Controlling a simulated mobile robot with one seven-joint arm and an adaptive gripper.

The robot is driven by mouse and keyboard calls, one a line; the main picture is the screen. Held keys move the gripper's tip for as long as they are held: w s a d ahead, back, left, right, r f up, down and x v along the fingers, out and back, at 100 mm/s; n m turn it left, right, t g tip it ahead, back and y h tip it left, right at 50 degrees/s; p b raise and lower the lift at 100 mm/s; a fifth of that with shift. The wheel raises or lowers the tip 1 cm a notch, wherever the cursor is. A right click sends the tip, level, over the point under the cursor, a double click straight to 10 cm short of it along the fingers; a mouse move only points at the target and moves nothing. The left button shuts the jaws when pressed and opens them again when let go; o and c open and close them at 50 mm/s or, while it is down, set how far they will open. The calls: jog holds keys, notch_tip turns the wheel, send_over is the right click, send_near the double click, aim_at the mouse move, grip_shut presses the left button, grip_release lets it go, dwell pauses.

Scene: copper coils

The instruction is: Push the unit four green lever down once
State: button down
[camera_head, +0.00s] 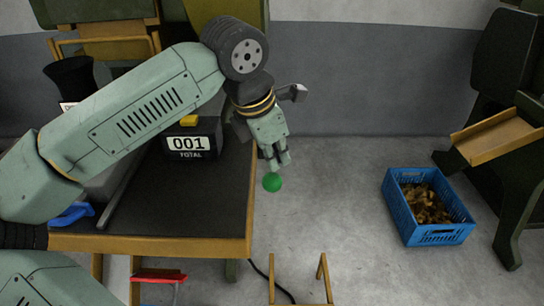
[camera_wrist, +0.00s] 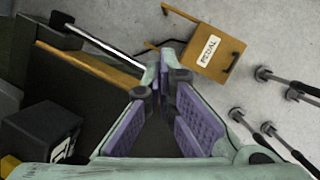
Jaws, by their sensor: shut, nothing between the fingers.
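In the head view a round green knob (camera_head: 272,182) sits just off the right edge of the dark-topped table, directly below my fingertips. No unit number is readable beside it, and its lever arm cannot be made out. My gripper (camera_head: 276,162) points down over the knob, fingers together and empty. The tips look at or very near the top of the knob; I cannot tell whether they touch. In the wrist view my gripper (camera_wrist: 159,78) shows its purple-padded fingers meeting at the tips. The green knob is not visible there.
A black counter (camera_head: 191,143) reading "001 TOTAL" stands on the table (camera_head: 185,210). A wooden box labelled "PEDAL" (camera_wrist: 205,50) stands on the floor. A blue crate (camera_head: 428,207) of copper-coloured pieces lies right, with clear floor between.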

jog(key=shift+w+r+p, duration=0.35)
jog(key=shift+r+p, duration=0.15)
jog(key=shift+r, duration=0.35)
jog(key=shift+w+r+p, duration=0.3)
jog(key=shift+r+p, duration=0.2)
jog(key=shift+r, duration=0.3)
jog(key=r+p, duration=0.1)
jog(key=w+r+p, duration=0.1)
jog(key=r, duration=0.1)
jog(key=r+p, duration=0.1)
jog(key=shift+w+r, duration=0.35)
